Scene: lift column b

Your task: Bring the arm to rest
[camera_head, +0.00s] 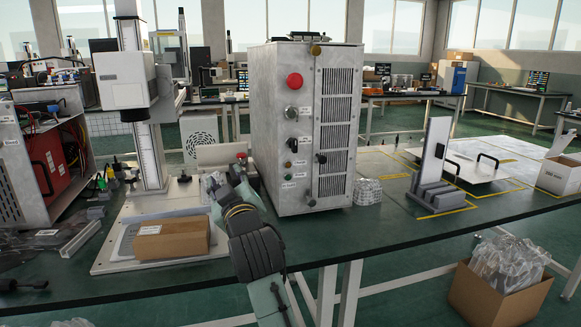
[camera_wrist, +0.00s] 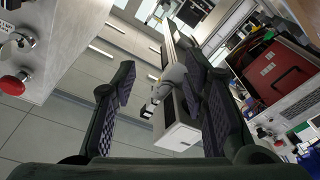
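My arm (camera_head: 256,247) reaches up from the bottom of the head view over the front edge of the bench. My gripper (camera_head: 226,183) is just left of the grey metal cabinet (camera_head: 283,130), partly hidden by my own wrist. In the wrist view my gripper (camera_wrist: 158,66) has its two dark fingers wide apart, with nothing held between them. The white instrument head (camera_wrist: 178,125) shows beyond the fingers.
The cabinet's red button (camera_head: 294,80) faces front. A cardboard box (camera_head: 171,239) lies on the white instrument base, left of my arm. The stand's column (camera_head: 150,157) rises behind it. A grey bracket (camera_head: 433,165) stands right. An open carton (camera_head: 500,292) sits lower right.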

